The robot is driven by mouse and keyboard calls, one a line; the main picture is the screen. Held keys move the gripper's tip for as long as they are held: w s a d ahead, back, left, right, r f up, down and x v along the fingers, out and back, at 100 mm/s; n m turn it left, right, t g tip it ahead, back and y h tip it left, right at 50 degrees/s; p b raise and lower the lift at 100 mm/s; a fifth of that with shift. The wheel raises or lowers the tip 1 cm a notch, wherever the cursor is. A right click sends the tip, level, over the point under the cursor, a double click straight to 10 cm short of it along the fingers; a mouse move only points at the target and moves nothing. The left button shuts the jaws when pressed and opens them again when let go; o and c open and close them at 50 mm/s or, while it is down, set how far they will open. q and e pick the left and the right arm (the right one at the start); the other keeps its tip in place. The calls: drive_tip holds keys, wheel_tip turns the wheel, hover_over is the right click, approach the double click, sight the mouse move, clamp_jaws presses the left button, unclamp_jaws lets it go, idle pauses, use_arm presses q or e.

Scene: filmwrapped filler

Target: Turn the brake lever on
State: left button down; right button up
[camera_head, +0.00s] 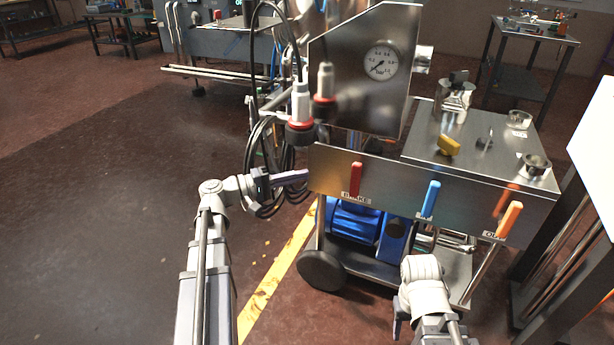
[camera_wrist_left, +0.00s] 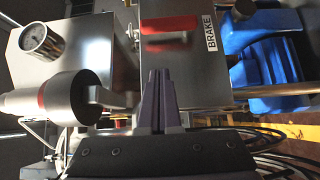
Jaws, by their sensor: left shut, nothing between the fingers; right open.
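The red brake lever (camera_head: 355,179) stands upright on the front of the steel cart, above a label reading BRAKE (camera_head: 356,198). In the left wrist view the red lever (camera_wrist_left: 168,28) lies beyond my fingertips, beside the BRAKE label (camera_wrist_left: 211,34). My left gripper (camera_head: 303,175) is shut and empty, left of the lever and apart from it, near the panel's left edge; its closed fingers (camera_wrist_left: 159,76) fill the middle of the wrist view. My right gripper (camera_head: 398,318) is low in front of the cart, open and far from the brake lever, mostly hidden by its wrist.
A blue lever (camera_head: 428,198) and an orange lever (camera_head: 509,218) are right of the brake lever. Hanging connectors (camera_head: 300,115) and black cables (camera_head: 262,150) are close to my left gripper. A pressure gauge (camera_head: 382,62) is above. Open floor lies at left.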

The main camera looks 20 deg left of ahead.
sight(355, 180)
use_arm(q)
drive_tip(key=shift+w+d, duration=0.85)
drive_tip(key=shift+d, duration=0.75)
drive_tip(key=shift+w+d, duration=0.9)
drive_tip(key=shift+d, duration=0.75)
drive_tip(key=shift+w+d, duration=0.85)
drive_tip(key=shift+d, duration=0.75)
